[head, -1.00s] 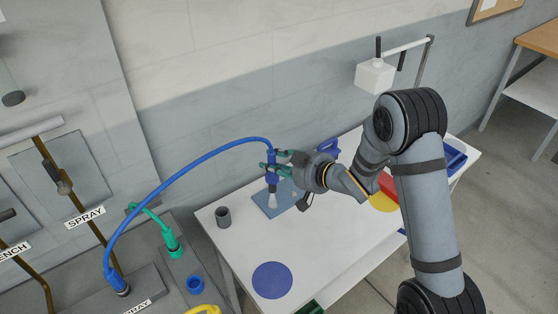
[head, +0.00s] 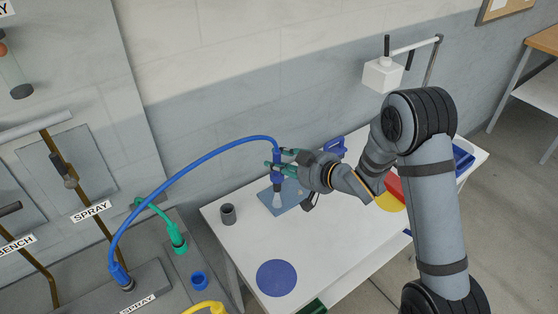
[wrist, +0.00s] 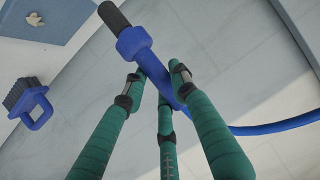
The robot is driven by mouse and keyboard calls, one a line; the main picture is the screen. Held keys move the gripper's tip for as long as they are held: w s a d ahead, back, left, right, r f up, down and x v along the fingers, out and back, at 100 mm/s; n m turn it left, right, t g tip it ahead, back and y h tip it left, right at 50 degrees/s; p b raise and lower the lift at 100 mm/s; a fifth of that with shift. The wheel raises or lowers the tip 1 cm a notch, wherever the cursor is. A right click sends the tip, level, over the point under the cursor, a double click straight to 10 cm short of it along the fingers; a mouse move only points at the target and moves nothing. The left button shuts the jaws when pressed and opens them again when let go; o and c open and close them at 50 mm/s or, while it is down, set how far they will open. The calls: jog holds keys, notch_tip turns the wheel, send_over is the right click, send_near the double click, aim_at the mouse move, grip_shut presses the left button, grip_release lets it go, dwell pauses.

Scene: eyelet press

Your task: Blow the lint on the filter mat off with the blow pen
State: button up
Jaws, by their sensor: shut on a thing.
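My gripper (head: 281,160) is shut on the blue blow pen (head: 277,181), with a blue hose running from its top. In the wrist view the fingers (wrist: 162,88) close around the blue pen body (wrist: 140,50), and its dark grey tip points up-left. The pen stands roughly upright over the blue filter mat (head: 292,206). A pale cone shows under the pen; I cannot tell whether it is an air jet. In the wrist view a small beige piece of lint (wrist: 34,18) lies on the mat (wrist: 62,22), a little left of the pen tip.
A grey cup (head: 228,215) and a blue round disc (head: 276,278) are on the white table (head: 330,235). A blue-handled brush (wrist: 36,108) lies beside the mat. The blue hose (head: 180,178) arches left to a bench with green and yellow hoses. A white lamp-like box (head: 383,74) stands behind.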

jog(key=shift+w+d, duration=0.1)
jog(key=w+d+p, duration=0.1)
jog(key=w+d, duration=0.4)
jog(key=d, duration=0.1)
jog(key=shift+d, duration=0.4)
jog(key=shift+r, duration=0.1)
dwell(0.7)
notch_tip(320, 180, up, 7)
jog(key=p, duration=0.5)
dwell(0.4)
